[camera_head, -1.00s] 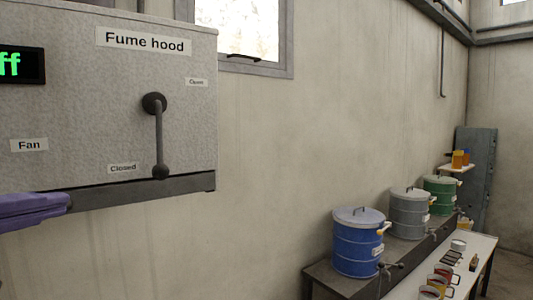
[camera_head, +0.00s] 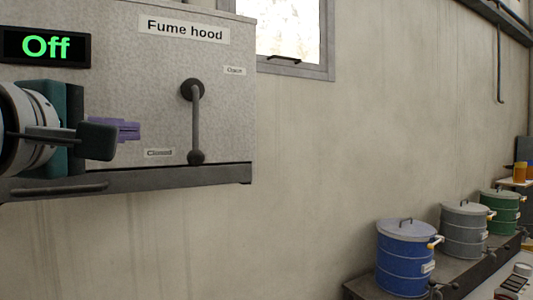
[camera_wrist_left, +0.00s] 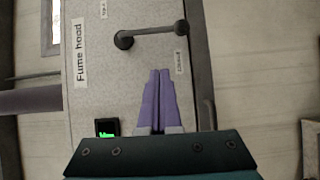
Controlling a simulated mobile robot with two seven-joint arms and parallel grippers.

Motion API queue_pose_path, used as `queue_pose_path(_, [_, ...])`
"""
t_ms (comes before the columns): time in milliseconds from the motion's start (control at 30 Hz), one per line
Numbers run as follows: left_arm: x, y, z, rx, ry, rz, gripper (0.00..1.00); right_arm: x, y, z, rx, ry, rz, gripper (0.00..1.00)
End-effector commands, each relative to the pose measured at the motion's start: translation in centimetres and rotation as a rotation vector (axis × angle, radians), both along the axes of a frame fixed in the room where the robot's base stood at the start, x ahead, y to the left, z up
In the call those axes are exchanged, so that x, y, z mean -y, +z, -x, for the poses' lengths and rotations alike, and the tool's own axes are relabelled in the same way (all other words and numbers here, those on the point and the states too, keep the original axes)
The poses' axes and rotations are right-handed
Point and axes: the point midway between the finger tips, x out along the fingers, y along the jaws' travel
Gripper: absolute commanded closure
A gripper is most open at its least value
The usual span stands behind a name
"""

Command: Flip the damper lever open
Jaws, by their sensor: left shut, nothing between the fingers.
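The damper lever (camera_head: 197,120) is a grey rod on the fume hood's front (camera_head: 130,60). It hangs down from a round dark pivot, and its ball end is beside the "Closed" label (camera_head: 159,153). The "Open" label (camera_head: 235,71) is to the upper right of the pivot. My left gripper (camera_head: 138,129) has purple fingers and is to the left of the lever, apart from it in the head view. In the left wrist view the lever (camera_wrist_left: 150,32) lies beyond the fingertips, and the fingers (camera_wrist_left: 160,73) are shut with nothing between them. My right gripper is not in view.
A display (camera_head: 46,46) on the hood reads "Off". A dark ledge (camera_head: 215,176) runs along the hood's lower edge. Blue (camera_head: 405,262), grey (camera_head: 464,232) and green (camera_head: 499,212) drums stand on a bench at the lower right.

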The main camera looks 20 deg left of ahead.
Motion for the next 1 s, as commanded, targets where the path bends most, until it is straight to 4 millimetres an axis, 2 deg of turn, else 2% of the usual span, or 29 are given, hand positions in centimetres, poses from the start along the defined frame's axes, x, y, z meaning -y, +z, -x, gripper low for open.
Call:
queue_pose_path(33, [-0.2, -0.7, -0.2, 0.010, 0.003, -0.003, 1.00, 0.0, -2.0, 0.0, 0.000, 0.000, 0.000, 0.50])
queue_pose_path(67, [-0.3, -0.7, -0.3, 0.010, 0.006, -0.002, 1.00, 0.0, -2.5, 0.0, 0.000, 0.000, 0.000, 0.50])
queue_pose_path(100, [-0.4, -0.2, -0.7, 0.004, 0.008, 0.001, 1.00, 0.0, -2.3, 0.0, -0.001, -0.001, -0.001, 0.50])
queue_pose_path(133, [-0.6, 0.4, -1.4, -0.003, 0.007, 0.002, 1.00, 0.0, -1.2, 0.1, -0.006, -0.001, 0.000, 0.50])
queue_pose_path(467, [-2.3, 0.4, -7.4, -0.003, 0.007, 0.002, 1.00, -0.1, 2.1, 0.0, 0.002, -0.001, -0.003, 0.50])
queue_pose_path(600, [-1.3, 0.5, -9.4, -0.004, 0.004, 0.005, 1.00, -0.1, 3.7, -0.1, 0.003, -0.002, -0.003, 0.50])
queue_pose_path(800, [-0.5, 0.1, -10.8, -0.002, 0.007, 0.004, 1.00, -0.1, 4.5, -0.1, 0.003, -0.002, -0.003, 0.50])
queue_pose_path(1000, [-0.4, -0.1, -11.0, 0.000, 0.007, 0.002, 1.00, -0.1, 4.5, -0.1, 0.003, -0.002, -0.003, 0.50])
